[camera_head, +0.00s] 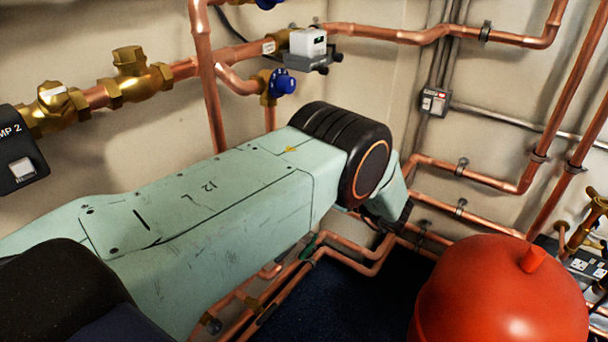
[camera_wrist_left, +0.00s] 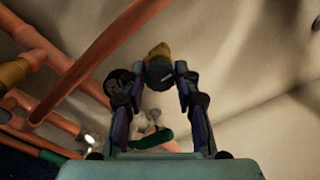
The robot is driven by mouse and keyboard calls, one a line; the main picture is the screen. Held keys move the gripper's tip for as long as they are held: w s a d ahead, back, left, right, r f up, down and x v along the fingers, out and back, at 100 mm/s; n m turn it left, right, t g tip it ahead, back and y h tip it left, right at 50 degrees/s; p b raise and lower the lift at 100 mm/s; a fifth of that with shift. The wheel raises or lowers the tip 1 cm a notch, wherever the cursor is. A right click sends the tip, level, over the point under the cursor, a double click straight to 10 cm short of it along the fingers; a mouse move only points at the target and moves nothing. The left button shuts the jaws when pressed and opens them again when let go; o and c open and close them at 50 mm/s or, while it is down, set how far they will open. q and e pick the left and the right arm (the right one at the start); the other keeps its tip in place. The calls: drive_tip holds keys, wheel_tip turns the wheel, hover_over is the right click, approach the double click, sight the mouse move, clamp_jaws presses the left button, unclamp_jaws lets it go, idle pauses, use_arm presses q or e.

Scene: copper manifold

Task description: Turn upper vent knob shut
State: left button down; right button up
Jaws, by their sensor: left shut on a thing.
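In the left wrist view, a dark round knob (camera_wrist_left: 159,73) with a brass-coloured part (camera_wrist_left: 160,50) behind it sits between the fingertips of my left gripper (camera_wrist_left: 157,77). The gripper is shut on this knob. I cannot read any label that tells which vent it belongs to, nor its turn position. In the head view, my left arm reaches across from the left and hides the knob and most of the gripper. My right gripper is not in view.
Copper pipes (camera_wrist_left: 105,55) run close left of the gripper, and a green handle (camera_wrist_left: 152,140) shows below the fingers. In the head view, a red tank (camera_head: 500,295) stands at the lower right. A blue knob (camera_head: 284,83) and brass valves (camera_head: 130,80) are on pipes above my arm.

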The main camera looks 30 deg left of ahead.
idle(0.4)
use_arm(q)
drive_tip(key=c, duration=1)
unclamp_jaws()
drive_tip(key=d, duration=0.8)
drive_tip(key=s+d, duration=0.1)
drive_tip(key=d, duration=0.3)
